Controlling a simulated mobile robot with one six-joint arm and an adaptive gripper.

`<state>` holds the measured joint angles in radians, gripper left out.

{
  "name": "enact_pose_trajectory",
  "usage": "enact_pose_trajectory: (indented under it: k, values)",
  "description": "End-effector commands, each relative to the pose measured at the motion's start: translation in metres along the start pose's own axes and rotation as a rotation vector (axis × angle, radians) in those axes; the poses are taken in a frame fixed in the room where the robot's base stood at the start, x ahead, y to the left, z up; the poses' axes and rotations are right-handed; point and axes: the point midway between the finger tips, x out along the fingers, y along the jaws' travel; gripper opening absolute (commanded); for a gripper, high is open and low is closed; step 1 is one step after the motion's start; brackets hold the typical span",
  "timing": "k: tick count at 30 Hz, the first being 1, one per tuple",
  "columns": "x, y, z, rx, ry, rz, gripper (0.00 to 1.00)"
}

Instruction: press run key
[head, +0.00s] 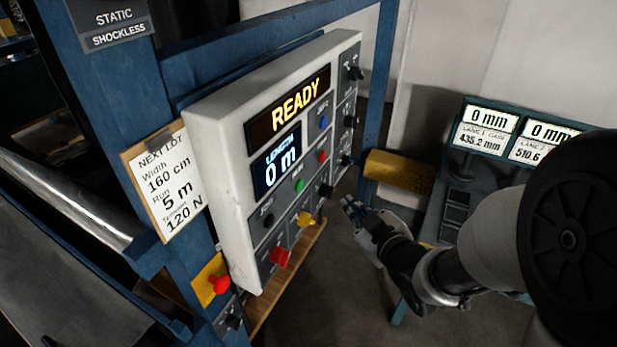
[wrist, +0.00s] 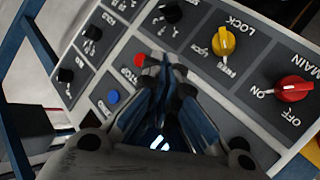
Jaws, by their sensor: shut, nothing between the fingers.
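The white control panel (head: 228,170) shows READY and a length of 0 m. Its green button (head: 299,185) has a label too small to read for sure; I take it as the run key. A red button (head: 322,156) and a blue button (head: 324,122) sit up and right of it. My gripper (head: 352,205) is shut and empty, right of the panel and apart from it. In the wrist view my gripper (wrist: 168,68) points at the panel beside the red button (wrist: 139,60); the green button is not visible there.
A yellow lock knob (wrist: 223,42), a red main knob (wrist: 294,90) and several black knobs project from the panel. A red mushroom button on a yellow plate (head: 211,279) is below left. A lane gauge console (head: 470,165) stands right. A lot card (head: 165,185) hangs left.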

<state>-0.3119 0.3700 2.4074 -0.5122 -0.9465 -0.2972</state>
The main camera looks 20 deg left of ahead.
Motion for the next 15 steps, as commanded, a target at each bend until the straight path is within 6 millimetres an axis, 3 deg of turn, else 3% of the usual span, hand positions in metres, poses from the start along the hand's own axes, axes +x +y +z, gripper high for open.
enact_pose_trajectory:
  k: [8,15]
  values:
    - [0.003,-0.002,-0.003,0.000,0.000,-0.001,0.00]
    - [0.022,-0.017,-0.018,-0.001,0.001,-0.003,0.00]
